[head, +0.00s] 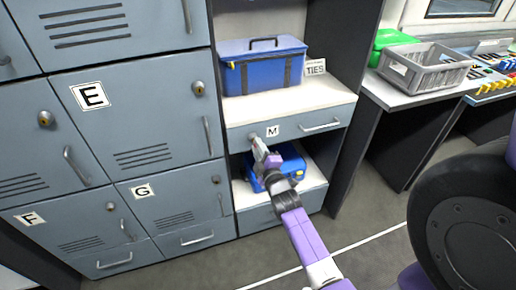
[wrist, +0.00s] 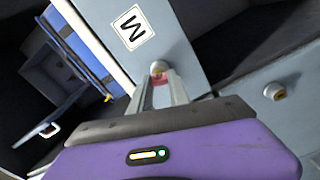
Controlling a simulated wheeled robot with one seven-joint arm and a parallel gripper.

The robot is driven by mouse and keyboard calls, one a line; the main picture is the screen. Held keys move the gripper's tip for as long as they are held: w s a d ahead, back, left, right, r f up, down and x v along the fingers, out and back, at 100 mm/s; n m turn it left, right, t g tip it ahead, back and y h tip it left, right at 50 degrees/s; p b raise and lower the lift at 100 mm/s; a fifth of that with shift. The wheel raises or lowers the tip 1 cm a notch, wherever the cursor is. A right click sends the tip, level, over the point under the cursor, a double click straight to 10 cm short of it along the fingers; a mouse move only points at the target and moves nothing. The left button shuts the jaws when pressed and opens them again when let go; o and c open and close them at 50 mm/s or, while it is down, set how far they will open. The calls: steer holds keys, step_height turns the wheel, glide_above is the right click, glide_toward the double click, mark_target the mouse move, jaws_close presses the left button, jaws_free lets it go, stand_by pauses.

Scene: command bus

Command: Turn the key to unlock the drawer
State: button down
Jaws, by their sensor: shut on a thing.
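The drawer marked M (head: 290,126) is a grey-blue front under a pale shelf, with a bar handle (head: 322,125) at its right. It looks closed. Its lock (wrist: 158,67) is a small round brass-coloured fitting near the drawer's left end. My gripper (head: 259,147) is at that lock, and its two fingers point at it in the wrist view (wrist: 162,92). The fingers are shut on a small reddish key (wrist: 160,97), mostly hidden between them. The key lines up with the lock, but I cannot tell how deep it sits or its turn angle.
A blue toolbox (head: 263,67) and a TIES card (head: 315,67) stand above the drawer. A blue case (head: 285,164) sits on the shelf below, behind my arm. Lockers with knob locks (head: 198,88) stand at left. A grey crate (head: 424,67) is on the right counter.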

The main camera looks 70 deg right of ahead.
steer(key=m, duration=0.3)
steer(key=shift+m, duration=0.3)
